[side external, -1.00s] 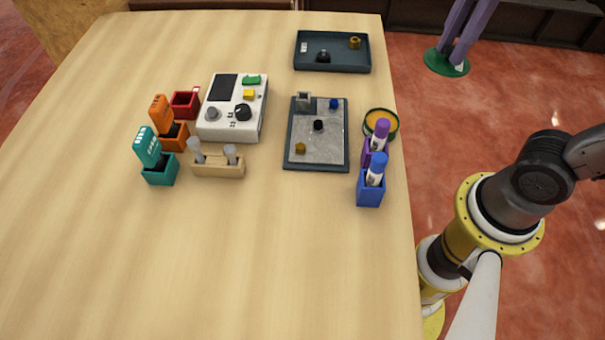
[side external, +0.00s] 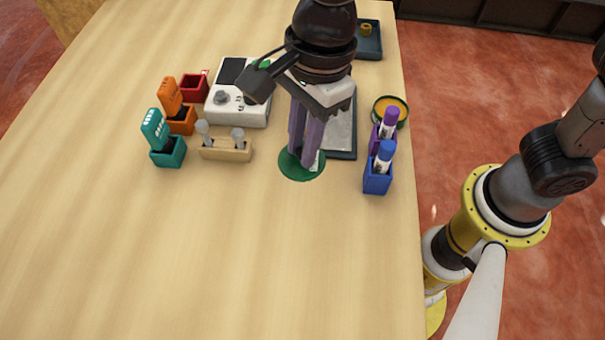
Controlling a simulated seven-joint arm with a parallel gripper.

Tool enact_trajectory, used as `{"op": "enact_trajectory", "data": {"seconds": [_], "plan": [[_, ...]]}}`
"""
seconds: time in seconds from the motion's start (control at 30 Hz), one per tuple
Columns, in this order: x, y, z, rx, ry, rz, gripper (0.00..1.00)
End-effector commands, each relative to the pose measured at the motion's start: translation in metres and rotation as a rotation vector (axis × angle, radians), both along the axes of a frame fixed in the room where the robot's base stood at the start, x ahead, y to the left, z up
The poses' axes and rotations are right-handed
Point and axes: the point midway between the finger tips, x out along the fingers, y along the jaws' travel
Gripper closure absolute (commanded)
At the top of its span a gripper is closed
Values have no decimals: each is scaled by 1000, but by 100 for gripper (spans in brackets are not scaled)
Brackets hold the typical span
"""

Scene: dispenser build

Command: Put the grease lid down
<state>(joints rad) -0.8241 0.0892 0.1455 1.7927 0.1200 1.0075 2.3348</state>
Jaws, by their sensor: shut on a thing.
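My gripper (side external: 303,150) has long purple fingers shut on the green round grease lid (side external: 288,167). The lid is over the table in front of the grey mat, left of the blue holder. I cannot tell whether it touches the table top. The grease tin (side external: 390,109), with orange grease showing, stands open near the table's right edge.
A blue marker holder (side external: 377,180) and a purple one (side external: 376,139) stand at the right. A wooden holder (side external: 226,154), teal holder (side external: 168,156), orange holder (side external: 183,124) and white device (side external: 237,108) stand left. My arm partly hides the grey mat (side external: 342,135) and dark tray (side external: 369,46). The table's front is clear.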

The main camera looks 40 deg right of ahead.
Motion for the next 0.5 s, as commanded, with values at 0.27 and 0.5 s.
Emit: {"op": "enact_trajectory", "data": {"seconds": [0.27, 0.5], "plan": [[0, -1, -37, -1, 2, -1, 100], [0, -1, -67, -2, 3, -3, 100]]}}
